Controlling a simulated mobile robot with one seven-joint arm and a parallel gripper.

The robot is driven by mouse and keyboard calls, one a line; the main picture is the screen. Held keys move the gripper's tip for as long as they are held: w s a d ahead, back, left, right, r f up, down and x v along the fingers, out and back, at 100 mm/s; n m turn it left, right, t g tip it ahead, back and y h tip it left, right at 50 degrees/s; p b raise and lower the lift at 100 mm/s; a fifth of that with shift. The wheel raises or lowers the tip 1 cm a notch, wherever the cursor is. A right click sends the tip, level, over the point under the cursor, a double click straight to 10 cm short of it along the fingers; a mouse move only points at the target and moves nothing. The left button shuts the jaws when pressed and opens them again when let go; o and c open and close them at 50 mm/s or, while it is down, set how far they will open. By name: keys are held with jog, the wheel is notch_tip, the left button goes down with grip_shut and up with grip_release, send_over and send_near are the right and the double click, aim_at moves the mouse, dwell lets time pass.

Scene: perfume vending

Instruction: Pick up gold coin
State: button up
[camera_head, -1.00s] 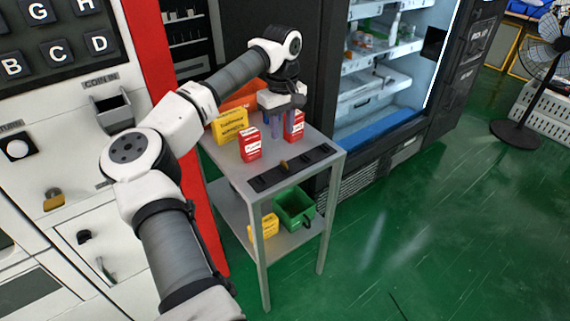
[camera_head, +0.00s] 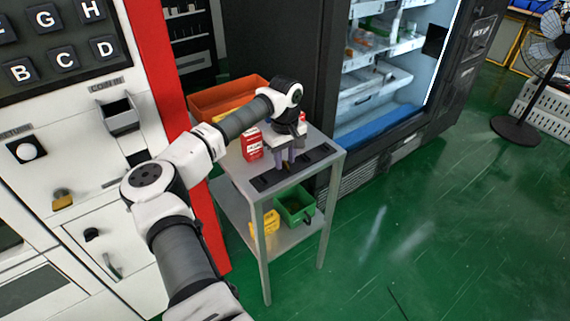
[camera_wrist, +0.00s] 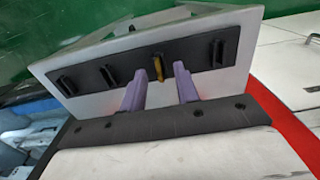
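The gold coin (camera_wrist: 158,67) stands on edge in a slot of a black holder strip (camera_wrist: 212,50), which lies on the top of a small grey table. The holder also shows in the head view (camera_head: 318,154). My gripper (camera_wrist: 160,80) is open, with its two purple fingers apart. In the wrist view the coin appears between the fingertips, just beyond them; I cannot tell the exact gap. In the head view my gripper (camera_head: 287,163) is low over the holder and hides most of the coin.
A red and white box (camera_head: 252,143) stands on the table close to my gripper, with an orange bin (camera_head: 215,98) behind. A green bin (camera_head: 295,206) and a yellow box (camera_head: 268,222) are on the lower shelf. Vending machines stand left and behind.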

jog(key=shift+c, duration=0.4)
grip_shut()
